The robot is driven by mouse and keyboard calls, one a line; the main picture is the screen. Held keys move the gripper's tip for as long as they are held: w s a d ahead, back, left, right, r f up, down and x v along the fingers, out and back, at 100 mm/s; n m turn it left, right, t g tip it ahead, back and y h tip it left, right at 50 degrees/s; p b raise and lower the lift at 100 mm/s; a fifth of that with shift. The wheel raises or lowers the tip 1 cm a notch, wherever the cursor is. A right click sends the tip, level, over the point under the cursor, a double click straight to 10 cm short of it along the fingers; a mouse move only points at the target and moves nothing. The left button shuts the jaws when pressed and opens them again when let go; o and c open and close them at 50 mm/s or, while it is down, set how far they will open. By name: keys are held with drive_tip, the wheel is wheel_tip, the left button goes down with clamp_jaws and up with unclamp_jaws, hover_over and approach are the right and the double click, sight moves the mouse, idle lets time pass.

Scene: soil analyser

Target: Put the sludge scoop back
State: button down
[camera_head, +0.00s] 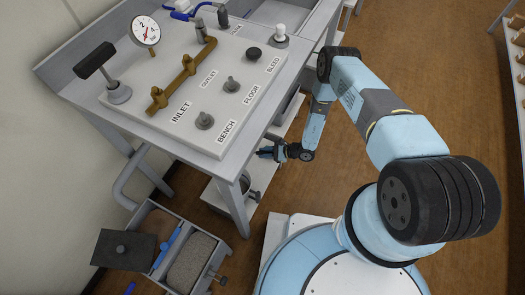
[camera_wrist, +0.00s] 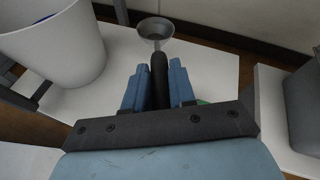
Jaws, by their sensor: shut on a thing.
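The scoop has a round grey metal bowl (camera_wrist: 155,29) and a dark handle (camera_wrist: 159,78), seen in the wrist view. My gripper (camera_wrist: 160,88) is shut on the handle between its two blue fingers, and the bowl points away from me. In the head view my gripper (camera_head: 268,153) is low, beside the bench's lower shelf and under the bench top's right side. The scoop cannot be made out clearly there. A white surface (camera_wrist: 208,62) lies below the scoop in the wrist view; I cannot tell the exact gap.
A white bucket (camera_wrist: 52,45) stands left of the scoop; a grey container (camera_wrist: 305,105) is at right. The bench (camera_head: 150,130) carries valves and a gauge. Its leg (camera_head: 235,208) is near my gripper. A divided box (camera_head: 190,262) stands at lower left. Wooden floor lies open at right.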

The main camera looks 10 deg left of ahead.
drive_tip(key=shift+f, duration=3.3)
drive_tip(key=c, duration=0.8)
unclamp_jaws()
drive_tip(key=shift+c, duration=0.2)
